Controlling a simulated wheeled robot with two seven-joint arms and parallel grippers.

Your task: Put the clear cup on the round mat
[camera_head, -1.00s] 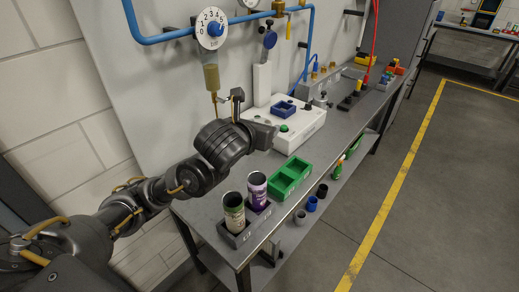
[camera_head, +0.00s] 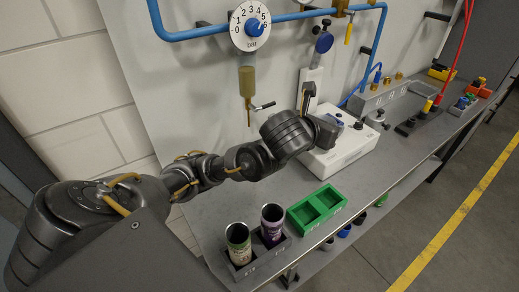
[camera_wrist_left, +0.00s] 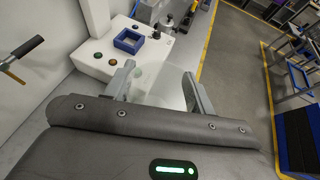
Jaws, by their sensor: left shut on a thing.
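My left gripper (camera_wrist_left: 161,85) is shut on a faint, see-through thing that looks like the clear cup (camera_wrist_left: 160,82). The cup shows between the two grey fingers in the left wrist view, and its outline is hard to make out. In the head view my left arm reaches across in front of the white machine (camera_head: 335,155). Its wrist hides most of the fingers there, and I cannot make out the cup. I cannot make out a round mat in either view. My right gripper is in neither view.
The white machine with buttons and a blue square frame (camera_wrist_left: 129,40) is close to my left gripper. A green tray (camera_head: 316,207) and two printed cans, one green-and-cream (camera_head: 239,244) and one purple (camera_head: 272,224), stand on the grey bench nearer me. A dial and pipes are above.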

